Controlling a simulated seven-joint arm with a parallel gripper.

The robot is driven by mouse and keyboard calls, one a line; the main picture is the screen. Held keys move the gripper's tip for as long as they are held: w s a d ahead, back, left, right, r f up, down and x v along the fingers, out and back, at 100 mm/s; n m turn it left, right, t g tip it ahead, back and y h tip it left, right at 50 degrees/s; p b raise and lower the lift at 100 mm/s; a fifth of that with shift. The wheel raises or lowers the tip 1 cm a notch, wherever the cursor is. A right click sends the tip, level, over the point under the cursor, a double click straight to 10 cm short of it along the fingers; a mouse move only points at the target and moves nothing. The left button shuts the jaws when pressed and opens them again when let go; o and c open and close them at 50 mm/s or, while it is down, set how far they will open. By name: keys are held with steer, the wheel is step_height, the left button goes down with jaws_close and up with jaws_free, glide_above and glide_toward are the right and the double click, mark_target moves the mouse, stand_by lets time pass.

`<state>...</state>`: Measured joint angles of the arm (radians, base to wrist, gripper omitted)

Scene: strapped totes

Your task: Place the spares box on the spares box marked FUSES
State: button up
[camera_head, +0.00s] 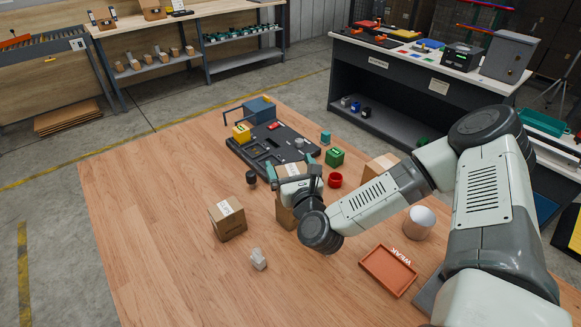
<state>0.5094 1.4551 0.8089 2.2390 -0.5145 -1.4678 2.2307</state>
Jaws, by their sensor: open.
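My gripper (296,178) is at mid-table, with its jaws open around or just above a cardboard box (286,216). Cardboard with a white label also shows at the gripper's far side; I cannot tell whether this is one box or two stacked. The gripper and wrist hide much of it, and contact is unclear. A second cardboard box (228,219) with a white label on top stands upright to the left, apart from the gripper. A third cardboard box (379,166) is partly hidden behind my arm. The lettering is too small to read, so I cannot tell which is marked FUSES.
A dark fixture board (262,150) with a blue box lies behind the gripper. Near it are a green box (334,157), a red cup (335,180) and a dark round piece (251,177). An orange tray (388,271) lies front right. The table's left side is clear.

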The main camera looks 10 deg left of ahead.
steer(key=v, duration=1.2)
